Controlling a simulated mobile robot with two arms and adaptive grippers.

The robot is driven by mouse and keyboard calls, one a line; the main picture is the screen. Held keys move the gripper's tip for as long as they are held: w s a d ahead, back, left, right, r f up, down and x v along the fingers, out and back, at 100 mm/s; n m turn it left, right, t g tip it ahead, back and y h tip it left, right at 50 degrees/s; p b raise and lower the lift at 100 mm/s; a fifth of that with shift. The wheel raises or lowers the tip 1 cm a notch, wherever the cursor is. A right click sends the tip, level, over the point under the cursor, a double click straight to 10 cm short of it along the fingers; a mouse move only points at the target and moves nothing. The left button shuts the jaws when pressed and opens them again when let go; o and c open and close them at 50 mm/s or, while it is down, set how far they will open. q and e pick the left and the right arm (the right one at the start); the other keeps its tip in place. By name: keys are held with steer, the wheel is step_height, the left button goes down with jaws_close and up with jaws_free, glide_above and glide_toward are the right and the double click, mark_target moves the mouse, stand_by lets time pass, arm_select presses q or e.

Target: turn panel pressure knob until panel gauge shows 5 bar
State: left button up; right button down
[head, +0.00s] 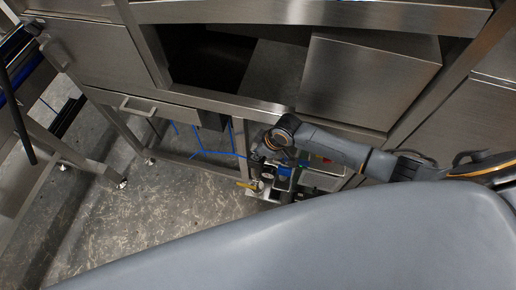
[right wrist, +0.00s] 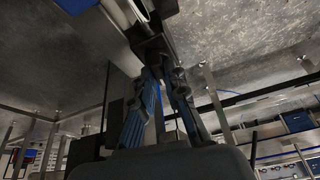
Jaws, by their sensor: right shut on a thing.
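My right arm comes in from the right in the head view. Its gripper (head: 262,156) is at a small cluster of fittings low under the steel machine. In the right wrist view the two blue-padded fingers of the right gripper (right wrist: 166,78) converge and are shut on a dark part, the knob (right wrist: 153,50). A round part with a pale rim, apparently the gauge (right wrist: 139,10), is cut off at the top of that view, just beyond the knob. Its dial face and reading cannot be made out. My left gripper is not in view.
The steel machine frame (head: 215,101) with an open dark bay stands above the fittings. Blue hoses (head: 205,153) run to the left of them, and a yellow lever (head: 246,186) sits below. A steel table or cart stands at the far left. The concrete floor (head: 150,225) between is clear.

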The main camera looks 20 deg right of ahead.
steer(key=m+p, duration=0.1)
steer(key=m+h+p, duration=0.1)
steer(key=m+p, duration=0.2)
steer(key=p, duration=0.1)
steer(key=shift+s+a+r+m+t+h, duration=0.2)
steer(key=shift+r+m+t+h, duration=0.1)
steer(key=shift+t, duration=0.1)
steer(key=shift+f+m+h+p, duration=0.15)
steer(key=shift+m+h+p, duration=0.25)
steer(key=shift+m+p, duration=0.7)
steer(key=shift+f+m+h+p, duration=0.15)
steer(key=shift+m+h+p, duration=0.35)
steer(key=shift+m, duration=1.1)
steer(key=shift+t, duration=0.3)
steer(key=c, duration=1.4)
jaws_free()
steer(key=shift+o, duration=0.2)
steer(key=v, duration=1.2)
steer(key=shift+a, duration=0.2)
